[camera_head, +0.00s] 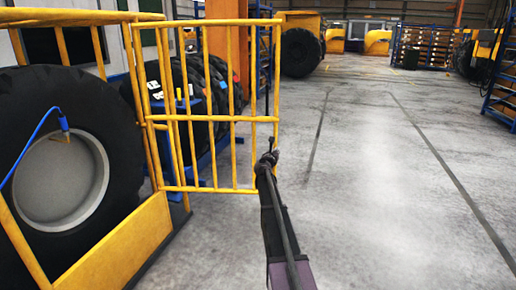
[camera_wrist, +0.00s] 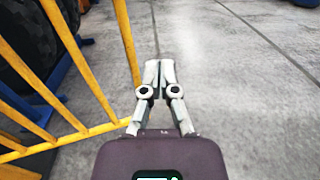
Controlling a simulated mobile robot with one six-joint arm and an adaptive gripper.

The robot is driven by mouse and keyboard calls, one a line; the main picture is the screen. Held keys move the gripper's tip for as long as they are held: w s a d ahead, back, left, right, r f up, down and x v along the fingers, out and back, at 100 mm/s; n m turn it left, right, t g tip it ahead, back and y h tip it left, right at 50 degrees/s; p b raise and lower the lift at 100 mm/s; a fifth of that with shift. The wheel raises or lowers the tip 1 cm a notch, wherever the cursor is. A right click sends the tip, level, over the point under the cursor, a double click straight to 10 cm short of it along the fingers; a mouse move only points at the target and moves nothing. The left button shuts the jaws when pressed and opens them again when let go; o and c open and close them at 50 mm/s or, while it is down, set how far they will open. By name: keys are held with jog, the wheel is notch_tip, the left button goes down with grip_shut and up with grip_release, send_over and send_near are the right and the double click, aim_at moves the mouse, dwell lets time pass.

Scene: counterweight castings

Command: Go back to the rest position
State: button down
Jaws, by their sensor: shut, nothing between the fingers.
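My gripper (camera_wrist: 159,70) is shut and empty in the wrist view, its fingertips together above the bare concrete floor. In the head view my gripper (camera_head: 269,157) shows small and dark at the end of my arm, in front of the right edge of a yellow barred gate (camera_head: 204,189). The gate's yellow bars (camera_wrist: 127,45) stand just left of the fingers in the wrist view. I cannot tell whether the gripper touches the gate. No casting shows in either view.
A large tire (camera_head: 115,150) with a grey rim stands behind yellow railing at the left, a blue hose (camera_head: 35,140) in front of it. More tires (camera_head: 170,85) stand behind the gate. Blue shelving (camera_head: 428,45) is far back right. The concrete floor (camera_head: 390,200) at right is clear.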

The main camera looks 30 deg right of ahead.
jog(key=shift+a, duration=0.1)
jog(key=s+a+f+n+t+y, duration=0.1)
jog(key=a+f+n+t+y, duration=0.15)
jog(key=a+n+y, duration=0.8)
jog(key=s+a+f+n+t+y, duration=0.1)
jog(key=a+n+t+y, duration=0.25)
jog(key=a+n, duration=1.3)
jog(key=s+a+f+n+g+y, duration=0.2)
jog(key=s+a+f+n+g, duration=0.15)
jog(key=a, duration=0.45)
jog(key=s+a+f+n+g+y, duration=0.2)
jog(key=s+a+f+n, duration=0.1)
jog(key=s+a, duration=0.3)
jog(key=s+a+f+n+g+h, duration=0.1)
jog(key=s+a+f+n+g, duration=0.2)
jog(key=s, duration=0.6)
jog(key=s+a+f+n+g+h, duration=0.1)
jog(key=s+a+f+n+g, duration=0.25)
jog(key=s, duration=0.55)
jog(key=s+a+f+n+g+h, duration=0.1)
jog(key=s+f+n+g+h, duration=0.1)
jog(key=s+n+g, duration=0.5)
notch_tip(320, 180, up, 25)
jog(key=s+t+p, duration=0.1)
jog(key=t+p, duration=0.1)
jog(key=p, duration=2.2)
jog(key=shift+s+d+f+m+p, duration=0.2)
jog(key=shift+s+d+m+p, duration=0.1)
jog(key=shift+s+p, duration=0.1)
